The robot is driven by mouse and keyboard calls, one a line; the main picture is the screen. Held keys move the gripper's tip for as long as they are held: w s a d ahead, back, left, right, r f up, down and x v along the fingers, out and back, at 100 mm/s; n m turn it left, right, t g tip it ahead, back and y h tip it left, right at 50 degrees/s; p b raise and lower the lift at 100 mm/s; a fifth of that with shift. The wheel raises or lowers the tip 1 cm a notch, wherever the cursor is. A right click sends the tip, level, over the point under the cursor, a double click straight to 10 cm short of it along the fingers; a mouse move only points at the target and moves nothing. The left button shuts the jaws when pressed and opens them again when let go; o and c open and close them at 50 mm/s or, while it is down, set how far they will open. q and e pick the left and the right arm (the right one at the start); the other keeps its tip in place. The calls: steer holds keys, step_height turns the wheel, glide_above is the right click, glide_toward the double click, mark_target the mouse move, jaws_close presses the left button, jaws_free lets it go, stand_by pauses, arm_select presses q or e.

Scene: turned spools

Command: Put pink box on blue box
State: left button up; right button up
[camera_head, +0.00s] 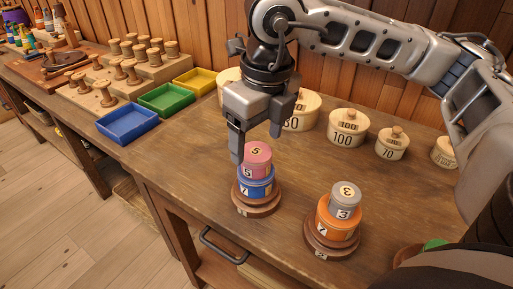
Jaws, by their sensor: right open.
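The pink box (256,161), a short cylinder labelled 5, rests on top of the blue box (256,188), a wider cylinder labelled 7. The blue box sits on a round brown wooden base (258,209) near the table's front edge. My right gripper (257,146) is open and points down right at the top of the pink box, with one finger beside its left side. Whether a finger touches it I cannot tell. My left gripper is not in view.
A grey box (345,195) on an orange box (338,218) stands on another wooden base to the right. Several lidded wooden boxes line the back wall. Blue (128,123), green (166,100) and yellow (195,81) trays and wooden spools are at the left. The table between is clear.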

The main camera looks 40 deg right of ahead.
mark_target(262, 155)
step_height(262, 155, up, 8)
steer(key=shift+s, duration=0.45)
steer(key=shift+r, duration=0.1)
